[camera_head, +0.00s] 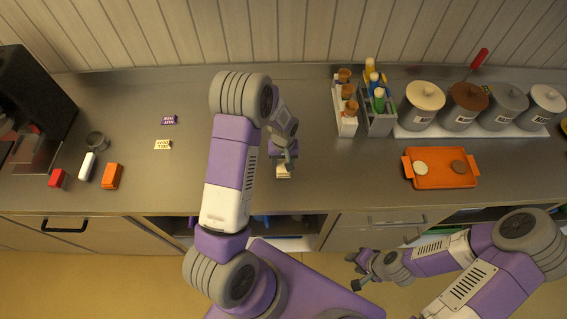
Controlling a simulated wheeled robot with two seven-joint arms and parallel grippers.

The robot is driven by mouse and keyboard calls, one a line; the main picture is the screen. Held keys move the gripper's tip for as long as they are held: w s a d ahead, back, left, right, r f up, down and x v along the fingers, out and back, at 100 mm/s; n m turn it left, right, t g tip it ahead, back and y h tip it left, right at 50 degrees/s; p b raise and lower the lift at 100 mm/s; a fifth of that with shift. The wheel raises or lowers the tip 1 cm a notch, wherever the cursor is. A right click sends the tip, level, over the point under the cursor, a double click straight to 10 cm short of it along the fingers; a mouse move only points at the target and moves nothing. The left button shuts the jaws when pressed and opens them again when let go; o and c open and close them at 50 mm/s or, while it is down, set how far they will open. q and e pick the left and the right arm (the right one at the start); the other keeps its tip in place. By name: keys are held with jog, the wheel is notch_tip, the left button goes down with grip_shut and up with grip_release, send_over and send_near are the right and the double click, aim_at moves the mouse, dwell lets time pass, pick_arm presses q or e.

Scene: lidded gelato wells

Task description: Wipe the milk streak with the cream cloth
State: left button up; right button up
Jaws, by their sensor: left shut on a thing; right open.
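My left gripper (284,163) is over the counter near its front edge, pointing down. It is shut on a small cream piece, which appears to be the cream cloth (284,173), at or just above the counter surface; I cannot tell if it touches. The fingers hide part of the cloth. I cannot make out a milk streak; the cloth, gripper and arm cover part of the counter there. My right gripper (359,271) is open and empty, low in front of the counter and to the right.
An orange tray (408,182) holds a cream disc and a brown disc. Lidded wells (424,104) and bottle racks (346,124) stand behind.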

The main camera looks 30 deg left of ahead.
pick_arm(q)
jog(key=shift+r+p, duration=0.55)
jog(key=shift+r, duration=0.45)
